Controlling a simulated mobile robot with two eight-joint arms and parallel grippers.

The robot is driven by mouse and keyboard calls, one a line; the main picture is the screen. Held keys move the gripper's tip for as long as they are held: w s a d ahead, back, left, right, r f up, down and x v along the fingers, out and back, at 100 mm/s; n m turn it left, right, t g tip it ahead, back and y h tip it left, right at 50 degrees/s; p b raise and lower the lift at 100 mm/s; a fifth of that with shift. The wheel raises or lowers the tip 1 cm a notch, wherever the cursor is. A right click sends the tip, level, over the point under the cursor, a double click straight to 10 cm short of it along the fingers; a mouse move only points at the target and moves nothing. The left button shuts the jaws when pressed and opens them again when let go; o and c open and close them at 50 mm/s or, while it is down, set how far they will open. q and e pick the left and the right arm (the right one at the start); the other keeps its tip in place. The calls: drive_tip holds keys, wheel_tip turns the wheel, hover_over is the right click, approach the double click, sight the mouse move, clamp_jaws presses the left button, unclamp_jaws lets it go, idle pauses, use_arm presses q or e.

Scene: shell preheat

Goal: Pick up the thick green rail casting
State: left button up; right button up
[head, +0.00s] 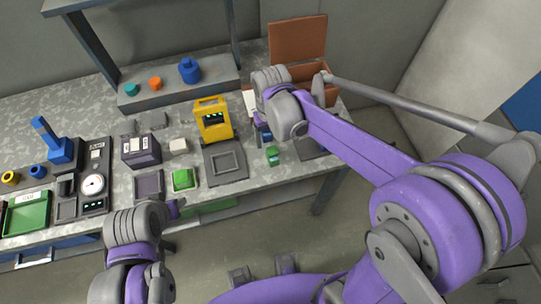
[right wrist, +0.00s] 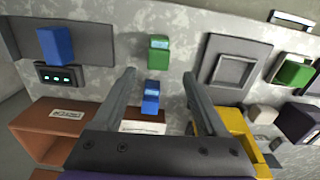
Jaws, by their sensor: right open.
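A small green casting (head: 272,155) stands on the worktop near its front edge, right of a dark square tray. In the right wrist view the green casting (right wrist: 158,52) is just beyond my fingertips, apart from them. My right gripper (right wrist: 158,72) is open above the worktop, with a blue casting (right wrist: 151,98) showing between its fingers. A second, wider green block (head: 183,179) is further left, and also shows in the right wrist view (right wrist: 293,72). I cannot tell for sure which green piece is the thick rail. My left gripper (head: 174,208) is at the front edge, its fingers unclear.
A yellow framed device (head: 213,119) stands behind the dark square tray (head: 226,177). An open brown box (head: 298,40) is at the back right. A grey shelf with blue, orange and teal pieces is at the back. A dial gauge (head: 93,185) and green tray are left.

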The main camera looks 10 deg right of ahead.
sight(273, 150)
drive_tip(key=f, duration=0.7)
drive_tip(key=shift+s+d+f, duration=0.2)
drive_tip(key=shift+s, duration=0.15)
drive_tip(key=shift+c, duration=0.3)
clamp_jaws()
